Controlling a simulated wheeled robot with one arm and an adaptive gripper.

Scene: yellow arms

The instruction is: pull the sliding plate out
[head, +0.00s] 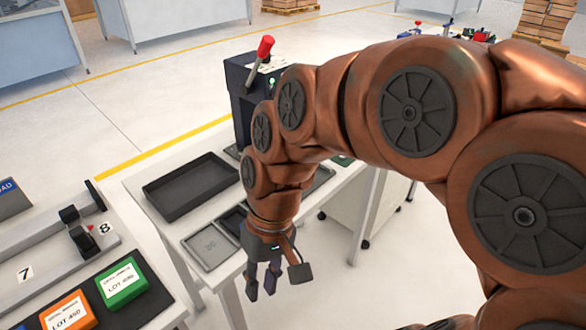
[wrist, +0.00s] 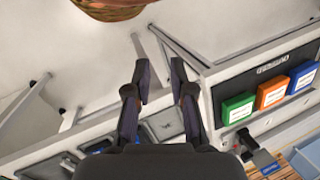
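I cannot clearly pick out the sliding plate. A dark press-like machine (head: 240,92) with a red-knobbed lever (head: 265,47) stands at the back of the middle table, and my arm hides much of its front and base. On the left bench, a black slider block (head: 80,238) sits on a grey rail between labels 7 and 8. My gripper (head: 262,284) points down near the front edge of the middle table, away from both. In the wrist view its two fingers (wrist: 160,82) stand apart with nothing between them.
The middle table holds a black tray (head: 190,186) and a shallow grey tray (head: 211,243). Green (head: 121,285) and orange (head: 68,312) boxes stand on the left bench. A white cabinet on casters (head: 358,208) is behind my arm. Open floor lies at the lower middle.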

